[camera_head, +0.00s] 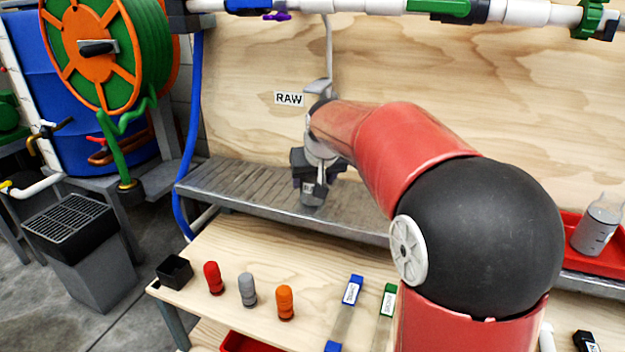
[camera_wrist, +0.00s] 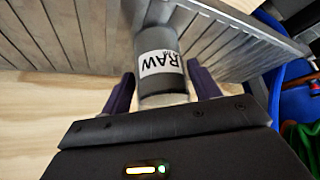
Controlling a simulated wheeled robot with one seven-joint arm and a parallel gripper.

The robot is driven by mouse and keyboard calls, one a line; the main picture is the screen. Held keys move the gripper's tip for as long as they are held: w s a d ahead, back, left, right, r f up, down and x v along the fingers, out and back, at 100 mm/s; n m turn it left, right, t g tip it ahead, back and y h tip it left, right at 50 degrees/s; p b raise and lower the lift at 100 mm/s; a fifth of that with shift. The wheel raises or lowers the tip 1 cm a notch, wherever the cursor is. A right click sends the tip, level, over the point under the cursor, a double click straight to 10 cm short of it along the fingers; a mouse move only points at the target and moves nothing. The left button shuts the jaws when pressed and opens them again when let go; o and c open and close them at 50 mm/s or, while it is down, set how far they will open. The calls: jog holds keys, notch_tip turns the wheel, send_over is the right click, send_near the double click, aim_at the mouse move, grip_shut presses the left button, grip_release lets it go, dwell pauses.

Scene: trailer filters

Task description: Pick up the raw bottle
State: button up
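The raw bottle (camera_wrist: 160,68) is a grey cylinder with a white label reading RAW. In the wrist view it lies between the two purple fingers of my gripper (camera_wrist: 161,75). The fingers stand on either side of it, with what look like narrow gaps, so my gripper appears open around it. In the head view the bottle (camera_head: 312,197) is upright at the slatted metal shelf, below the RAW sign (camera_head: 289,99). My gripper (camera_head: 308,172) is at the bottle there, and my arm and wrist partly hide both.
The slatted shelf (camera_head: 235,190) runs along the wooden wall. A clear bottle (camera_head: 597,226) stands in a red tray at right. A blue hose (camera_head: 190,130) hangs left.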

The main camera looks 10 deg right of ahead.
jog(key=c, duration=0.9)
jog(key=shift+o, duration=0.2)
jog(key=shift+r, duration=0.5)
jog(key=s+b, duration=0.2)
jog(key=s, duration=1.6)
jog(key=shift+r, duration=0.3)
